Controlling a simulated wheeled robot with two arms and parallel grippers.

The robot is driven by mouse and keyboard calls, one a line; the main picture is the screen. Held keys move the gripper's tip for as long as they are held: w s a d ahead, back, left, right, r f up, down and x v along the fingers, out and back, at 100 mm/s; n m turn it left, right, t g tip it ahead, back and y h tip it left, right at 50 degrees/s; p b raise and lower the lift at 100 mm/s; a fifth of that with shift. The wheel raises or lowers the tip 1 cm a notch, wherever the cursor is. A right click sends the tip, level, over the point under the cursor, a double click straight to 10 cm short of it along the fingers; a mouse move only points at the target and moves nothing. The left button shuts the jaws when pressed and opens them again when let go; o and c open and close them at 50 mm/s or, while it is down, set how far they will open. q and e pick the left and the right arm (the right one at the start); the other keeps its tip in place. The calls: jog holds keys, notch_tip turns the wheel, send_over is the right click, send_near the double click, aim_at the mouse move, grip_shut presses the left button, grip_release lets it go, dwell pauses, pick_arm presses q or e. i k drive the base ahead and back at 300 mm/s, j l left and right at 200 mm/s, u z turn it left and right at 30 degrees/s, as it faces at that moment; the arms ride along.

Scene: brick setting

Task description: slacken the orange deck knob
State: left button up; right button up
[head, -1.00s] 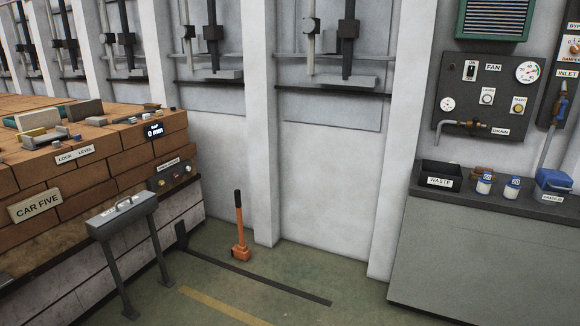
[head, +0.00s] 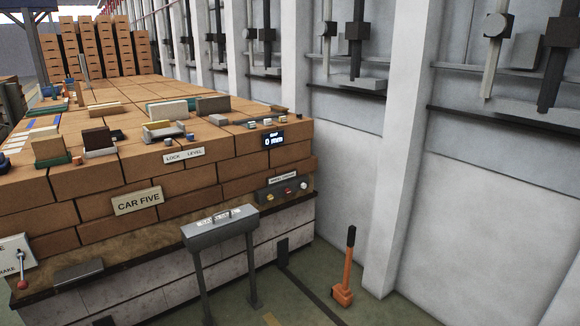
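The brick-topped car (head: 240,146) labelled CAR FIVE stands at the left and centre of the head view. Its deck carries several small blocks and fixtures, including a brown block (head: 48,147) on a green base and a cream block (head: 166,110). A LOCK LEVEL label (head: 184,155) is on the near face, below small blue-grey knobs (head: 190,137). I cannot pick out an orange deck knob for certain at this size. Neither of my grippers is in view.
A grey stand (head: 218,229) is in front of the car. An orange tool with a black grip (head: 346,268) stands upright on the floor by a white pillar (head: 400,150). A small control panel (head: 282,189) is on the car's side. A red-knobbed lever (head: 22,284) is at far left.

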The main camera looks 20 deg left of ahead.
aim_at(77, 161)
jog(key=i+j+u, duration=0.25)
jog(key=i+u, duration=0.15)
jog(key=i+j+u, duration=0.1)
jog(key=i+u, duration=0.3)
jog(key=i, duration=0.1)
